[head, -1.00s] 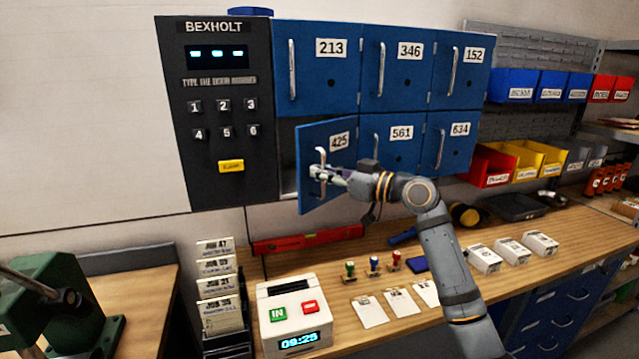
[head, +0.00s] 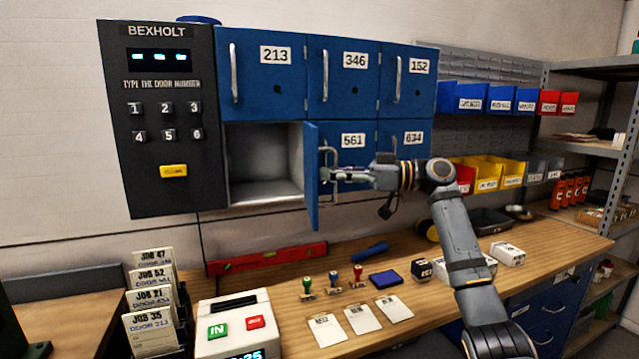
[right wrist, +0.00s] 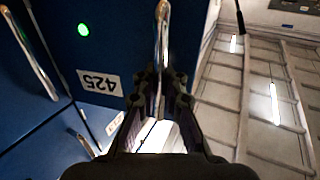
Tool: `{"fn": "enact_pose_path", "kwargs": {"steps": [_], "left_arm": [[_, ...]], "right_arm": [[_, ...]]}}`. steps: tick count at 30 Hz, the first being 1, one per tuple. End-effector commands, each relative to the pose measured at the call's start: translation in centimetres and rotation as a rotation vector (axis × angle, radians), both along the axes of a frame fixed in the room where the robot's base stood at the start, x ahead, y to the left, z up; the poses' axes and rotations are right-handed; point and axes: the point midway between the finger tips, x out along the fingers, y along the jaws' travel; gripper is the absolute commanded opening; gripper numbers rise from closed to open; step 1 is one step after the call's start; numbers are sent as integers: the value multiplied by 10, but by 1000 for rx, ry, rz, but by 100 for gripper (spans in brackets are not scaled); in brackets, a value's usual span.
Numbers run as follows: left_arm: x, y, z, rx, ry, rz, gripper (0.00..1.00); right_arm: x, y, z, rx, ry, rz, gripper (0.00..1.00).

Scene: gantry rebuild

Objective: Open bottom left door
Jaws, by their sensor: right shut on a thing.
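The bottom left door (head: 312,176) of the blue locker is swung well open, standing out from the front nearly edge-on to the head view. Its compartment (head: 265,190) is open to view and looks empty. My right gripper (head: 328,174) is at the door's outer face, shut on the door handle (head: 325,157). In the right wrist view the handle (right wrist: 162,45) runs between the fingers (right wrist: 160,95), beside the 425 label (right wrist: 100,82). A green light shows on that door. My left gripper is not in view.
A black keypad panel (head: 160,120) stands left of the locker. The other doors, such as 213 (head: 262,75), are closed. The bench below holds a red level (head: 268,258), stamps, cards and a white time clock (head: 235,325). Bins and shelves stand at right.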

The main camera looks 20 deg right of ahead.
Motion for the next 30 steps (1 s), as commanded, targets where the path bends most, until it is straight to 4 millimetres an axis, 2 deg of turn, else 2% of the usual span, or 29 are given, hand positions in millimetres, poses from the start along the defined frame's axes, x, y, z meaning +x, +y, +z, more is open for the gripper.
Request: {"fn": "enact_pose_path", "kwargs": {"steps": [9, 22, 23, 27, 28, 30], "left_arm": [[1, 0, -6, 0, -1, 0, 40], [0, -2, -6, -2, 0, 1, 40], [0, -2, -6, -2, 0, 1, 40], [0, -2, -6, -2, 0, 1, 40], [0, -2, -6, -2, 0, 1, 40], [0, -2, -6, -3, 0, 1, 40]], "right_arm": [[0, -15, -3, -3, 6, 3, 0], [0, -16, -4, -5, 8, 2, 0], [0, -16, -4, -5, 8, 2, 8], [0, -16, -3, -3, 6, 1, 27], [0, -16, -3, -3, 6, 1, 31], [0, -16, -2, -3, 5, 1, 33]]}}
